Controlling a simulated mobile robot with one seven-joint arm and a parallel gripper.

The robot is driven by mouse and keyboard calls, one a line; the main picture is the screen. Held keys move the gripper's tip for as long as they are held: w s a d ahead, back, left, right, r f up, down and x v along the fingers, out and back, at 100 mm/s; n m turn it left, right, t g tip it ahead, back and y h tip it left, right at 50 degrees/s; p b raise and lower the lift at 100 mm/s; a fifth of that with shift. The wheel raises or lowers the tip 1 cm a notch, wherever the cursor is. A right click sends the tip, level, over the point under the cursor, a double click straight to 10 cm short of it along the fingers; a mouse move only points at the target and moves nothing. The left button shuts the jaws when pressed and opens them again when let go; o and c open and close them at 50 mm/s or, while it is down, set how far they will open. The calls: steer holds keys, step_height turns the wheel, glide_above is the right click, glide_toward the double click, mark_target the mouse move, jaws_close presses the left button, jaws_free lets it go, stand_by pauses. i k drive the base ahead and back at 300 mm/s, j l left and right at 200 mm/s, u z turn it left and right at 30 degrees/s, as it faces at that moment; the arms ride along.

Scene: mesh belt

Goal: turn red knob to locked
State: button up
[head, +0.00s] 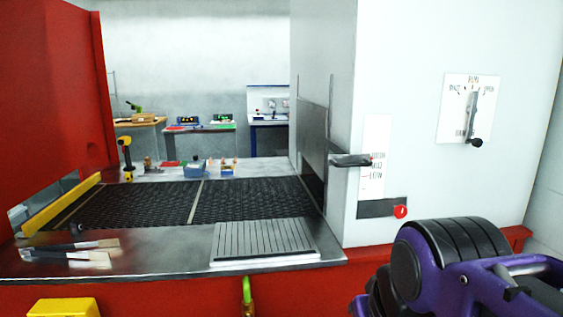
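The red knob (400,211) is small and round. It sits at the right end of a dark plate (374,208) low on the white machine housing, right of the belt opening. It is too small to tell which way it is turned, and I can read no locked mark beside it. Part of my purple and black arm is at the lower right, below and to the right of the knob in the picture. No gripper fingers show. Nothing is seen touching the knob.
A dial handle (472,117) is higher right. The dark mesh belt (250,198) runs left of the housing, with a ribbed grey plate (263,240) and brushes (75,255) on the metal ledge in front.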

mark_target(400, 211)
steer(key=z, duration=0.75)
